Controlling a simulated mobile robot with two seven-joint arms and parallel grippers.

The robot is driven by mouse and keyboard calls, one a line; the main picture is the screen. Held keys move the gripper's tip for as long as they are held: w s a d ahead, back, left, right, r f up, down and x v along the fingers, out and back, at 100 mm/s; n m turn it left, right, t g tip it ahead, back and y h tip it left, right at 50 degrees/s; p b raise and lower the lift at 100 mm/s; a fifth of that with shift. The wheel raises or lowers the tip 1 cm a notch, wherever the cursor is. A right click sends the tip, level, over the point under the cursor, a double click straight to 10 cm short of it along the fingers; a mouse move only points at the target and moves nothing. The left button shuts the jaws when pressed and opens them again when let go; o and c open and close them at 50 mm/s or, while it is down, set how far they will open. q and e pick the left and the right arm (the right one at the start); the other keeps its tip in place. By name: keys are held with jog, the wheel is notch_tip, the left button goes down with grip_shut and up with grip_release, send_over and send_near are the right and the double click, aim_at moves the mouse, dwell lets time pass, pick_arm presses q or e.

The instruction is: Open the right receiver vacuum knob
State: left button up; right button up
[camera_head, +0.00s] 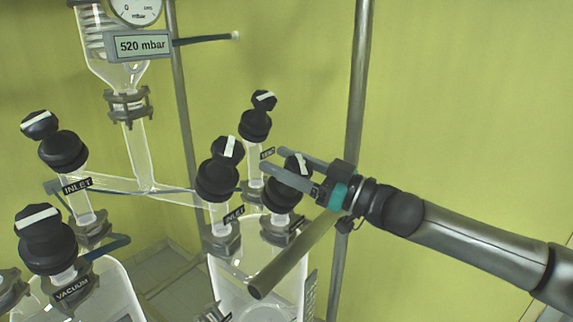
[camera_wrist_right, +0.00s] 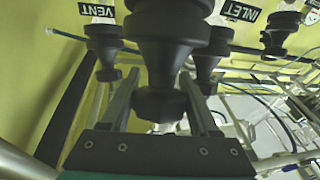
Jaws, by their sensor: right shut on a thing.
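The right receiver (camera_head: 235,285) is a clear glass vessel low in the middle of the head view, with three black knobs on top. The front right knob (camera_head: 299,166), with a white stripe on its cap, is the vacuum knob by its place; its label is hidden. My right gripper (camera_head: 273,159) reaches in from the right and is shut on this knob, one finger on each side. In the right wrist view the black knob (camera_wrist_right: 160,103) sits between the fingers of the gripper (camera_wrist_right: 158,78). My left gripper is out of view.
The INLET knob (camera_head: 219,172) stands close left of the gripped one, and the VENT knob (camera_head: 256,120) just behind. A second vessel's VACUUM knob (camera_head: 45,240) is at lower left. A metal post (camera_head: 355,90) rises behind my gripper. The gauge display (camera_head: 142,46) reads 520 mbar.

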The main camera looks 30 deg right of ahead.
jog(key=shift+s+a+n+g+y+b, duration=0.1)
jog(key=shift+n+g+y+b, duration=0.35)
jog(key=shift+n+g+y, duration=0.5)
jog(key=shift+s+a+n+g+y+b, duration=0.1)
jog(key=shift+n+g+y+b, duration=0.35)
jog(key=shift+n+g+y, duration=0.45)
jog(key=shift+s+a+r+n+g+y, duration=0.1)
jog(key=shift+n+g+y, duration=0.25)
jog(key=shift+n, duration=0.3)
jog(key=shift+a+n+g+y, duration=0.1)
jog(key=shift+n+g+y, duration=0.1)
jog(key=shift+n+g, duration=0.3)
jog(key=shift+s+n+g+y+p, duration=0.1)
jog(key=shift+n+g+y+p, duration=0.35)
jog(key=shift+n+g, duration=0.6)
jog(key=n+g+p, duration=0.1)
jog(key=n+g+y+p, duration=0.1)
jog(key=g, duration=0.1)
jog(key=shift+s+a+n, duration=0.2)
jog(key=shift+n, duration=0.15)
jog(key=shift+s+f+n+g+p, duration=0.1)
jog(key=shift+n+g+p, duration=0.15)
jog(key=shift+n+g, duration=0.3)
jog(key=shift+s+f+n+g+p, duration=0.1)
jog(key=shift+n+g+p, duration=0.2)
jog(key=shift+g, duration=0.4)
jog(key=shift+a+f+n+g, duration=0.1)
jog(key=shift+n+g, duration=0.4)
jog(key=shift+n, duration=0.15)
jog(key=shift+s+f, duration=0.1)
